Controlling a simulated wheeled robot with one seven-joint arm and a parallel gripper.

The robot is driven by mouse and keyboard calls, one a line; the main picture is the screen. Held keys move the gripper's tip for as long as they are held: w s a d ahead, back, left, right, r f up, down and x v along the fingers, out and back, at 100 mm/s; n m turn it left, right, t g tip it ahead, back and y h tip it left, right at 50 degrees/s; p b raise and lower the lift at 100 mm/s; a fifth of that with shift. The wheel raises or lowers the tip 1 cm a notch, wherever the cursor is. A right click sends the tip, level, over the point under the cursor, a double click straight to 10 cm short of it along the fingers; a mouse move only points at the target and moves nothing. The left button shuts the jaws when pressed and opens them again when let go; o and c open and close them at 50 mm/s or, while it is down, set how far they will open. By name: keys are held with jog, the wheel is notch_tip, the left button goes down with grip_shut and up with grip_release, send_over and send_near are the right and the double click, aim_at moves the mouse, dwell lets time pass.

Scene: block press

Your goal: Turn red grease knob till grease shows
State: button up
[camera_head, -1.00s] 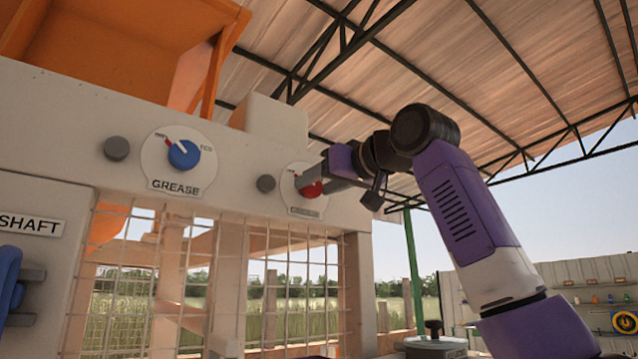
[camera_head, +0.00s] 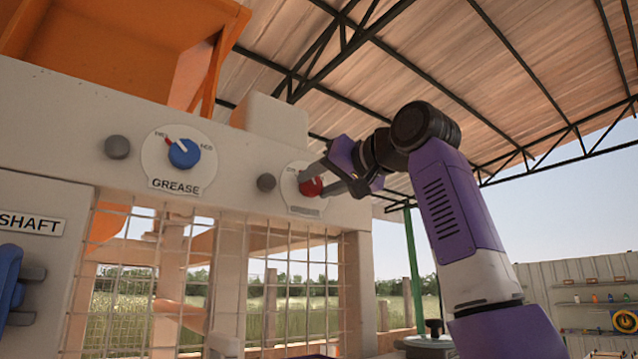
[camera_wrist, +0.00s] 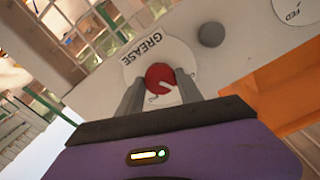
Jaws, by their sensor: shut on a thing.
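The red grease knob (camera_head: 311,186) sits on a round white dial on the machine's pale front panel. My gripper (camera_head: 318,180) is at this knob, with its fingers on either side of it. In the wrist view the red knob (camera_wrist: 160,78) lies between the two grey fingertips of my gripper (camera_wrist: 161,88), and a pale pointer mark shows on it. The dial plate (camera_wrist: 140,58) reads GREASE, upside down in that view. A blue knob (camera_head: 184,153) on another dial labelled GREASE is to the left, apart from my gripper. I cannot make out any grease at the red knob.
Grey round buttons (camera_head: 117,147) and (camera_head: 266,182) stick out of the panel beside the dials. An orange hopper (camera_head: 120,45) is above. A wire mesh guard (camera_head: 230,285) covers the opening below. A SHAFT label (camera_head: 30,225) and blue handle are at lower left.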

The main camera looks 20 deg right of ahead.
jog(key=m, duration=1.1)
jog(key=shift+m, duration=1.9)
jog(key=o, duration=1.4)
jog(key=b+v, duration=0.3)
jog(key=v, duration=0.4)
jog(key=shift+s+d+b, duration=0.15)
jog(key=shift+s+b, duration=0.2)
